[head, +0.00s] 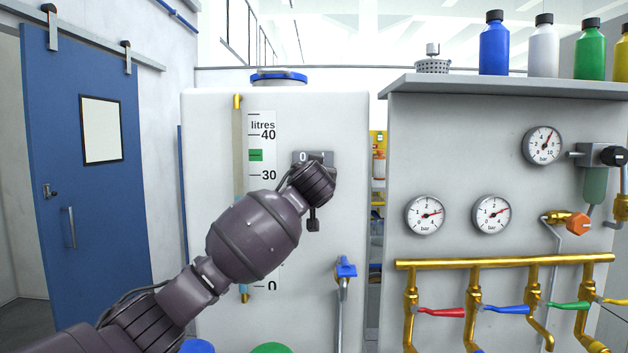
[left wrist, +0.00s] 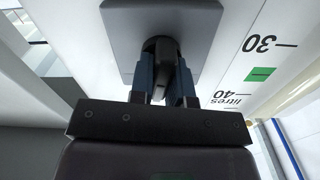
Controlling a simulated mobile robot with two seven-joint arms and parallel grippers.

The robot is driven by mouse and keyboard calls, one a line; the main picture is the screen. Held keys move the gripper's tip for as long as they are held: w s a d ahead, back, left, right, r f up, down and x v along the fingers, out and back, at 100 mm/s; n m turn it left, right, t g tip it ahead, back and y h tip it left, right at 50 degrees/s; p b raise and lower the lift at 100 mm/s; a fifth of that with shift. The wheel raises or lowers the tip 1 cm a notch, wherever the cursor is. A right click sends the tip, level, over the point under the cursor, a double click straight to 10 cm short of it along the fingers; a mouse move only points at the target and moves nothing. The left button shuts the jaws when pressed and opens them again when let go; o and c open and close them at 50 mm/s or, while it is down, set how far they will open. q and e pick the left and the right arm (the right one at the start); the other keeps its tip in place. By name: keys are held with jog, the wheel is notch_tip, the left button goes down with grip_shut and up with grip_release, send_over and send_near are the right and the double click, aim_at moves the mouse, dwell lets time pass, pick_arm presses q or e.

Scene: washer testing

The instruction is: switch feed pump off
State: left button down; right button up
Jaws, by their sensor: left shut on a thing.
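The pump switch is a grey plate (head: 313,157) marked 0 and 1 on the front of a white tank (head: 345,120). My left arm reaches across the tank, and its wrist hides most of the plate in the head view. In the left wrist view the plate (left wrist: 190,20) carries a dark knob (left wrist: 160,55). My left gripper (left wrist: 163,75) is shut on this knob, one finger on each side. The knob's exact angle against the 0 and 1 marks is hard to read. My right gripper is in neither view.
A litre scale (head: 262,150) with a green mark is left of the switch. A blue-handled tap (head: 346,268) sits below right. On the right, a panel (head: 460,150) carries gauges, brass pipes and coloured valve levers. A blue door (head: 80,180) is at left.

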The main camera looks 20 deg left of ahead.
pick_arm(q)
jog(key=n, duration=0.3)
jog(key=shift+f, duration=0.15)
jog(key=shift+n, duration=0.8)
jog(key=shift+a+n, duration=0.15)
jog(key=shift+n, duration=1.55)
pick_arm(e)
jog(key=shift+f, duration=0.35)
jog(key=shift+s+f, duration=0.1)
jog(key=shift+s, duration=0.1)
pick_arm(q)
jog(key=c, duration=1.1)
grip_release()
jog(key=shift+s, duration=0.1)
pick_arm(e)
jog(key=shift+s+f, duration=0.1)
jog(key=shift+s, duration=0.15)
